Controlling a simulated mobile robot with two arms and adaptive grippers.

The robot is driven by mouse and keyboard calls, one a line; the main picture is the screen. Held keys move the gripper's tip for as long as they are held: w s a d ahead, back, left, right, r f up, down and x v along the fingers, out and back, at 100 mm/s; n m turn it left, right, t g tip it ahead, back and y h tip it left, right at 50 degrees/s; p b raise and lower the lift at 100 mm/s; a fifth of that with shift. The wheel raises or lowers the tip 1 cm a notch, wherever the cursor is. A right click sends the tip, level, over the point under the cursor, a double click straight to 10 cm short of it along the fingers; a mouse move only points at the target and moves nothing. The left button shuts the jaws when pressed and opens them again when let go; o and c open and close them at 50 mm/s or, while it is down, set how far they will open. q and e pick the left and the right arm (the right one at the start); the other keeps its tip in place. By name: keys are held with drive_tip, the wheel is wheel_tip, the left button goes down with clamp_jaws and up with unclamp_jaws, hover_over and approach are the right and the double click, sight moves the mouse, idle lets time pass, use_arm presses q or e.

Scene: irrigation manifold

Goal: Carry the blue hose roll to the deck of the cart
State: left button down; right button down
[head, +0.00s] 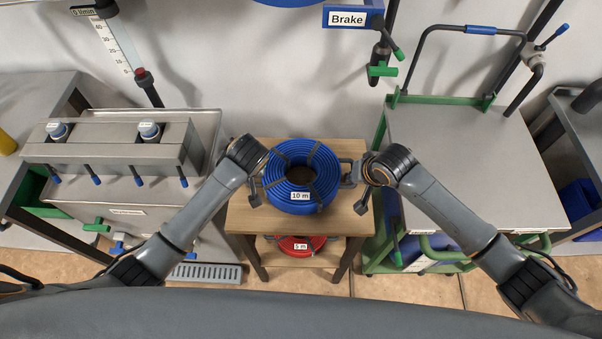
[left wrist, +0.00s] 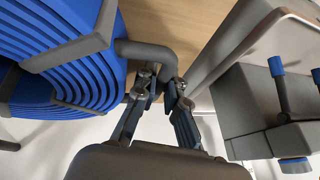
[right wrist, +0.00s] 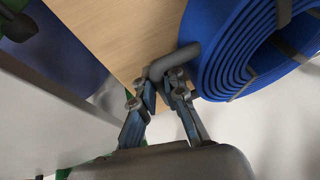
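The blue hose roll (head: 292,203), labelled 10 m, lies flat over the top of a small wooden stand (head: 251,222). Grey straps cross it, and a grey handle loop sticks out on each side. My left gripper (left wrist: 161,84) is at the left handle, with its fingertips closed in on both sides of the bar. My right gripper (right wrist: 162,84) has the right handle between its fingertips in the same way. The cart, with a bare grey deck (head: 455,150) and green frame, stands right of the stand. Whether the roll touches the stand is unclear.
A red hose roll (head: 295,245), labelled 5 m, lies on the stand's lower shelf. A bench (head: 580,130) stands far right.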

use_arm(q)
drive_tip(key=shift+r, duration=0.25)
use_arm(e)
drive_tip(key=shift+w+r, duration=0.1)
drive_tip(key=shift+r, duration=0.15)
